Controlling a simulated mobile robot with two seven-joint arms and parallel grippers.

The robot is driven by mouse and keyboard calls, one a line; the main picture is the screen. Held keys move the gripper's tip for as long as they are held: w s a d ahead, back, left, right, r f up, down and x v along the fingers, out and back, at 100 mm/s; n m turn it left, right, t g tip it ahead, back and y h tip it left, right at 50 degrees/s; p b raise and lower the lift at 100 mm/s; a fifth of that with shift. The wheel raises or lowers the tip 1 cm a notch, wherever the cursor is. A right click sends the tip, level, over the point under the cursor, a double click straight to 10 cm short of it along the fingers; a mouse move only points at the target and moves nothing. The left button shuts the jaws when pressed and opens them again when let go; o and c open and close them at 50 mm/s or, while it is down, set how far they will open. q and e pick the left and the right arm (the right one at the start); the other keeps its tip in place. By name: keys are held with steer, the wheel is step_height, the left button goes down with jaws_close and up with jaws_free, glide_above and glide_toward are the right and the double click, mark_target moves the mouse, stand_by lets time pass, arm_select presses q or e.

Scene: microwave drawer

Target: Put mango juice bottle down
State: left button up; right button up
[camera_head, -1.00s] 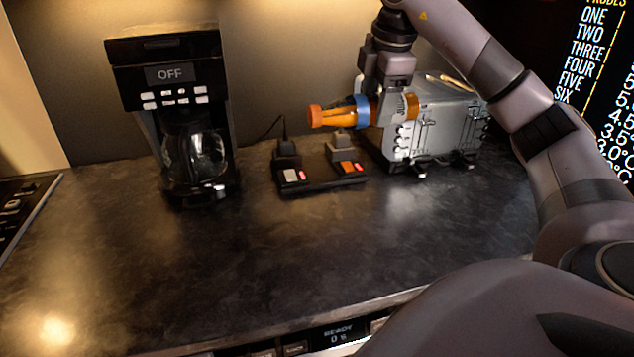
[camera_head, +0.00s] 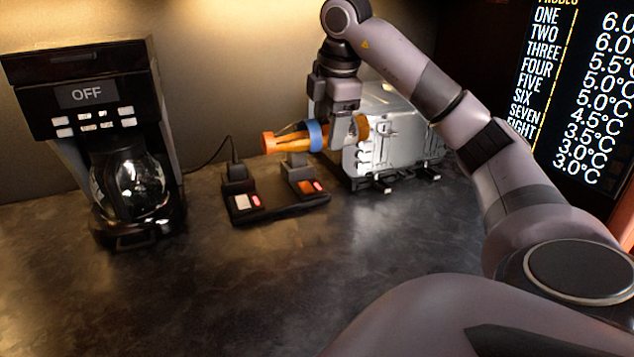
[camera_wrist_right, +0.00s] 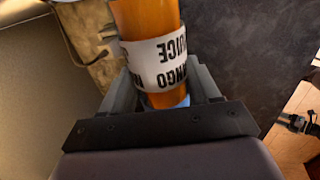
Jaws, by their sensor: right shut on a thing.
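The mango juice bottle (camera_head: 290,141) is orange with an orange cap and a blue band, and it lies sideways in the air with its cap to the left. In the right wrist view the bottle (camera_wrist_right: 146,18) shows a white label with "MANGO JUICE" lettering. My right gripper (camera_head: 345,132) is shut on the bottle in front of the silver toaster. In the right wrist view the fingers sit on both sides of the bottle. The bottle appears to be above the counter (camera_head: 290,285). My left gripper is not in view.
A black coffee maker (camera_head: 85,105) with a glass carafe stands at the left. A black power strip (camera_head: 285,206) with switches and plugs lies below the bottle. A silver toaster (camera_head: 400,140) stands behind the gripper. The front counter is clear.

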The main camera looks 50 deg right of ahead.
step_height(320, 180, down, 5)
steer(key=shift+f+b, duration=0.1)
steer(key=shift+b, duration=1.05)
step_height(320, 180, down, 6)
steer(key=shift+r+b, duration=0.2)
steer(key=shift+b, duration=0.2)
steer(key=shift+f, duration=0.2)
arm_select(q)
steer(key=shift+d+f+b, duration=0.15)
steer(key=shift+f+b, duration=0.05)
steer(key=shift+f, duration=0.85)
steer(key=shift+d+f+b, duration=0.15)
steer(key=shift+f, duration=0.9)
arm_select(e)
steer(key=shift+f, duration=2.1)
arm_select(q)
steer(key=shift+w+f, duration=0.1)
arm_select(e)
steer(key=shift+f, duration=0.1)
steer(key=o, duration=0.9)
steer(key=shift+f, duration=0.15)
steer(key=o, duration=0.4)
steer(key=shift+o, duration=0.2)
